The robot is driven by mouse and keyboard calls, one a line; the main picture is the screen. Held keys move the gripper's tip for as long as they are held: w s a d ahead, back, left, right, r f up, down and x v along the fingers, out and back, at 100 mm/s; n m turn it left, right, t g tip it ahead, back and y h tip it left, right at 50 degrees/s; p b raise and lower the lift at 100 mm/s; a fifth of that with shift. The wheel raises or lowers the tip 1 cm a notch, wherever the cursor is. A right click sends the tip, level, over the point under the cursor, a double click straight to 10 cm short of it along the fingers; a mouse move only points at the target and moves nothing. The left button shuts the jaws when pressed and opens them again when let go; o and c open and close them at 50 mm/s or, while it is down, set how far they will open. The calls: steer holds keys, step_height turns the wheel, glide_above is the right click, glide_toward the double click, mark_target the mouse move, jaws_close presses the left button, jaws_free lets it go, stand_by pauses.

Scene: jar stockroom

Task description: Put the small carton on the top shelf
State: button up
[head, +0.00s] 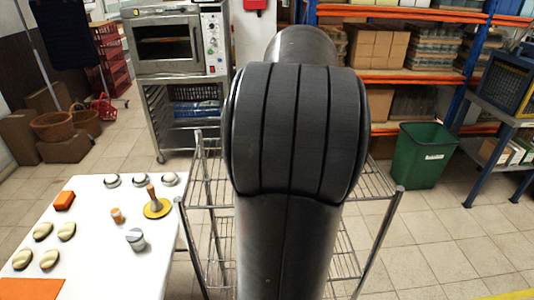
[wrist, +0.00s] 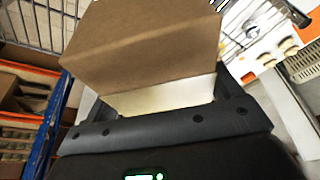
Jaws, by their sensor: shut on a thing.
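A brown cardboard carton (wrist: 150,40) with a pale lower band fills the upper middle of the wrist view. My gripper (wrist: 165,100) is shut on it, and the carton hides most of the fingers. In the head view, my arm covers the middle of the picture and hides the gripper and carton. A metal wire shelf rack (head: 209,187) stands behind and beneath my arm. Its top shelf shows as wire strips on both sides of the arm, with the middle hidden. Wire mesh (wrist: 45,22) also shows at the upper left of the wrist view.
A white table (head: 100,250) with several small items stands left of the rack. An oven (head: 165,42) on a metal stand is behind. A green bin (head: 425,155) and blue-orange shelving (head: 410,77) stand at the right and back. Floor at the lower right is clear.

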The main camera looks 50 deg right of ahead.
steer(key=w+a+f, duration=0.1)
steer(key=w+f, duration=0.1)
steer(key=w, duration=0.1)
steer(key=w+a+f, duration=0.1)
steer(key=w+f, duration=0.1)
steer(key=w, duration=0.1)
steer(key=w+a+f, duration=0.1)
steer(key=w+f, duration=0.1)
steer(key=w, duration=0.1)
steer(key=shift+w+a+f, duration=0.1)
steer(key=shift+w+a, duration=0.25)
steer(key=shift+a, duration=0.05)
steer(key=shift+f, duration=2)
steer(key=shift+f, duration=0.1)
steer(key=o, duration=1)
steer(key=shift+o, duration=0.2)
steer(key=v, duration=1.2)
